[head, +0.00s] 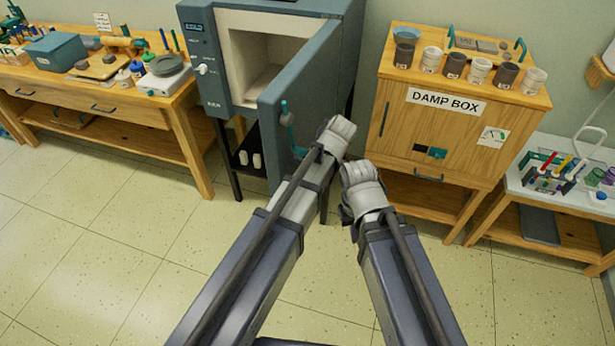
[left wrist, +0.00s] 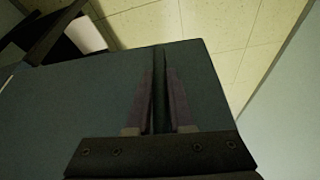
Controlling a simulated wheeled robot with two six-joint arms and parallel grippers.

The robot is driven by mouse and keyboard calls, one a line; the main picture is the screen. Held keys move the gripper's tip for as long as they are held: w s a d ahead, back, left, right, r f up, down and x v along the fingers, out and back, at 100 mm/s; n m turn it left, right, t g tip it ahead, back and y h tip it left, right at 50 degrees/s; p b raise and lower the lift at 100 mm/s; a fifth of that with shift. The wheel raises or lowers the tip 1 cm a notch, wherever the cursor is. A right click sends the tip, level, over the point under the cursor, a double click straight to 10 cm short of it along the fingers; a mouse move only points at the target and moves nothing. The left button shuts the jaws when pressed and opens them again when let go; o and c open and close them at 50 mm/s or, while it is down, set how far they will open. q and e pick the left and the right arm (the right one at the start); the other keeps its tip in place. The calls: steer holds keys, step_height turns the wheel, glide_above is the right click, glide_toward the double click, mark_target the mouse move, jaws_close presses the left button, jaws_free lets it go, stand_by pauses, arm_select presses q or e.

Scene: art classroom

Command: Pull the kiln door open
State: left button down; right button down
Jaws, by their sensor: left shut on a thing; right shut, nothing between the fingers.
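The kiln (head: 214,60) stands at the back centre with its pale chamber in view. Its blue-grey door (head: 315,75) is swung well out towards me. A teal handle (head: 285,115) is on the door's outer face. My left gripper (head: 322,146) is at this face, shut on the handle, though the arm hides much of the grip. In the left wrist view its two fingers (left wrist: 161,95) close around a dark strip against the blue-grey door panel (left wrist: 70,110). My right gripper (head: 358,178) is shut and empty, right of the left one, apart from the door.
The wooden damp box (head: 455,150) stands close on the right, with several cups on top. A wooden workbench (head: 190,97) is left of the kiln. A white-topped table (head: 590,205) is at the far right. The tiled floor (head: 90,240) in front is clear.

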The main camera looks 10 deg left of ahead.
arm_select(q)
steer(key=shift+s, duration=0.1)
steer(key=c, duration=0.8)
jaws_free()
arm_select(e)
steer(key=shift+r, duration=0.1)
